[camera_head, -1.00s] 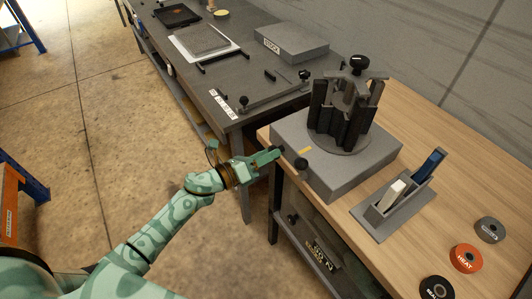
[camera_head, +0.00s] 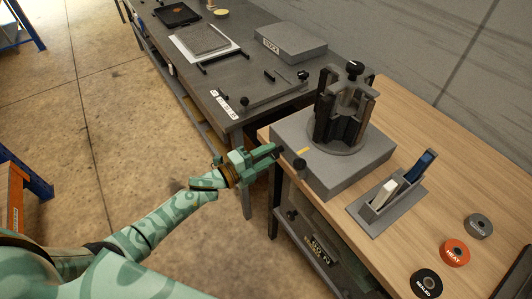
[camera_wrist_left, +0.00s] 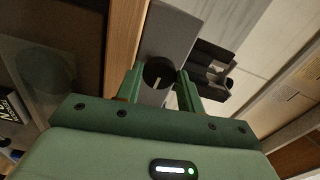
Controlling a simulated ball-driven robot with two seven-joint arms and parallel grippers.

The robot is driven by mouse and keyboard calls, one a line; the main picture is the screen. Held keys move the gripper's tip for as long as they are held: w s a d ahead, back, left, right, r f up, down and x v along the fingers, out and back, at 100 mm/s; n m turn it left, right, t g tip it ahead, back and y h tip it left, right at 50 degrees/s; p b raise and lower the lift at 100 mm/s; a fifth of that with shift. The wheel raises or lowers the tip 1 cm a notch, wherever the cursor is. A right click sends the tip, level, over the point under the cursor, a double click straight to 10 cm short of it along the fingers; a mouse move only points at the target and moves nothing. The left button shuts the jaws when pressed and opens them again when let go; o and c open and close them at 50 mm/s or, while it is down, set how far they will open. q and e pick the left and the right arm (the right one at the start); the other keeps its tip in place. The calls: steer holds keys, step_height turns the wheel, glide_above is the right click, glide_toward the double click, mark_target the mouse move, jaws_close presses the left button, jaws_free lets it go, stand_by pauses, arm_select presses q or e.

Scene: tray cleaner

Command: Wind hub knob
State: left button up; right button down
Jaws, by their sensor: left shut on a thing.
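My left gripper (camera_head: 268,156) is at the left side of the grey box (camera_head: 345,172) on the wooden bench. My right gripper is not in view.
A grey holder (camera_head: 382,212) with a white and a blue tool stands right of the box. Orange (camera_head: 455,252), grey (camera_head: 479,226) and black (camera_head: 426,283) discs lie on the bench. A dark table (camera_head: 240,70) with trays stands behind. Open floor lies left.

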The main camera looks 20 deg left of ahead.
arm_select(q)
steer(key=n+p, duration=0.1)
steer(key=n, duration=0.3)
steer(key=shift+a+n, duration=0.1)
steer(key=shift+n, duration=0.2)
steer(key=n+p, duration=0.1)
steer(key=n, duration=0.3)
steer(key=shift+f+n+p, duration=0.1)
steer(key=shift+n+p, duration=0.2)
steer(key=shift+p, duration=0.05)
steer(key=n+p, duration=0.1)
steer(key=n, duration=0.3)
steer(key=shift+n, duration=0.3)
steer(key=shift+s+f+n+p, duration=0.1)
steer(key=shift+n+p, duration=0.2)
steer(key=shift+n, duration=1.9)
steer(key=o, duration=1)
steer(key=p+v, duration=0.1)
steer(key=v, duration=1.5)
steer(key=shift+s, duration=0.15)
